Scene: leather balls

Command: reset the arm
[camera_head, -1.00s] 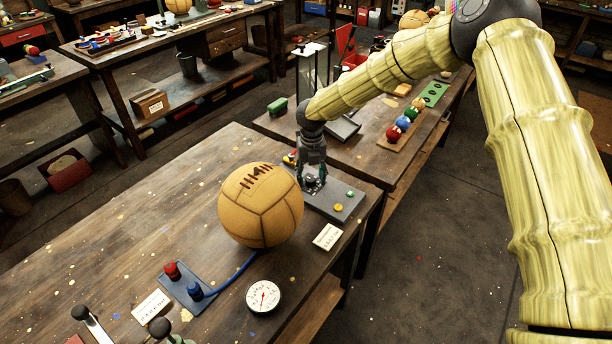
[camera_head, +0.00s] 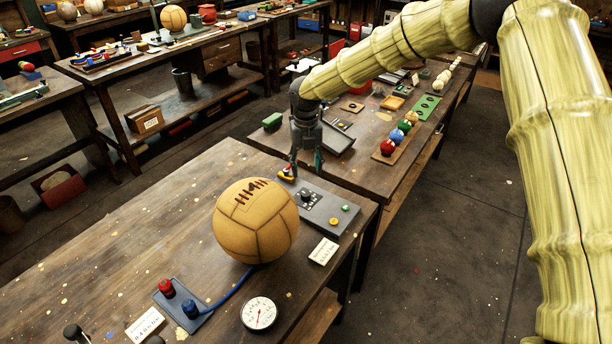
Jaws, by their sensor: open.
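My gripper (camera_head: 304,168) hangs pointing down above the far edge of the near workbench (camera_head: 130,240). Its fingers are apart, with nothing seen between them. Below and to the right of it lies a grey control panel (camera_head: 322,220) with a black dial (camera_head: 307,198), a green button (camera_head: 345,208) and a yellow button (camera_head: 333,221). A tan leather ball (camera_head: 256,222) with dark lacing rests on the bench, left of the panel and nearer to the camera. The gripper is apart from the ball.
Open floor (camera_head: 430,270) lies right.

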